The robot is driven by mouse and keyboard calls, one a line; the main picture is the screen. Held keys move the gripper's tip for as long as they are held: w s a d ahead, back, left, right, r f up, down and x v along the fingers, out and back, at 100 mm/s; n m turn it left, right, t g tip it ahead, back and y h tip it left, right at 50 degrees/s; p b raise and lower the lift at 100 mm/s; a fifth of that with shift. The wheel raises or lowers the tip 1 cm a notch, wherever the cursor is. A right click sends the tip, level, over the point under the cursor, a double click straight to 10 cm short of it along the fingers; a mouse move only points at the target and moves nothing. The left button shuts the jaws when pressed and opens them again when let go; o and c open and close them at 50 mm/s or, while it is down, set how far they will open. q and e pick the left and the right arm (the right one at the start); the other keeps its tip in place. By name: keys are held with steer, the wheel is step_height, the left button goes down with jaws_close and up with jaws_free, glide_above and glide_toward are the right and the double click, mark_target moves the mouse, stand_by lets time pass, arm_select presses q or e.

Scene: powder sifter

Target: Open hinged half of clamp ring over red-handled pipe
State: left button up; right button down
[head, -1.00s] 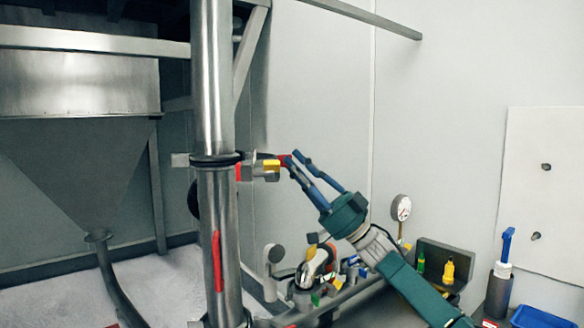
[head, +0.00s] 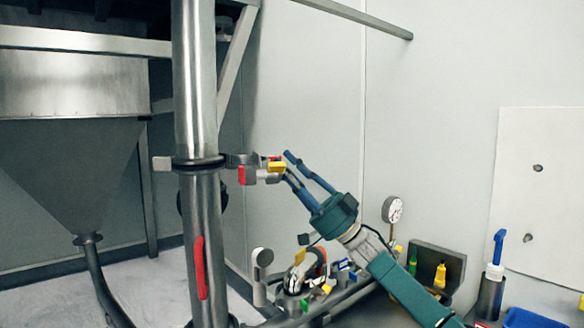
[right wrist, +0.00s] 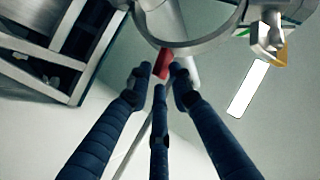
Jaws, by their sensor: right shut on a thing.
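The tall steel pipe (head: 193,90) with a red handle (head: 199,268) stands left of centre in the head view. The clamp ring (head: 187,162) sits around it. A latch with red and yellow parts (head: 262,174) stands out to the pipe's right, with a gap between. My right gripper (head: 284,163) is at the ring's outer right end. In the right wrist view its fingertips (right wrist: 160,85) close around a small red piece (right wrist: 163,63) below the curved metal ring (right wrist: 190,45). The hinge is not clearly visible. My left gripper is not in view.
A hopper (head: 70,175) stands at the left.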

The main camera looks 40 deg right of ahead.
steer(key=c, duration=2)
jaws_free()
steer(key=shift+w, duration=0.2)
steer(key=shift+w+a+f, duration=0.1)
steer(key=shift+w+a, duration=0.1)
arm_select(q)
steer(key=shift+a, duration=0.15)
arm_select(e)
steer(key=v, duration=1.2)
steer(key=shift+s, duration=0.15)
steer(key=shift+s+d, duration=0.1)
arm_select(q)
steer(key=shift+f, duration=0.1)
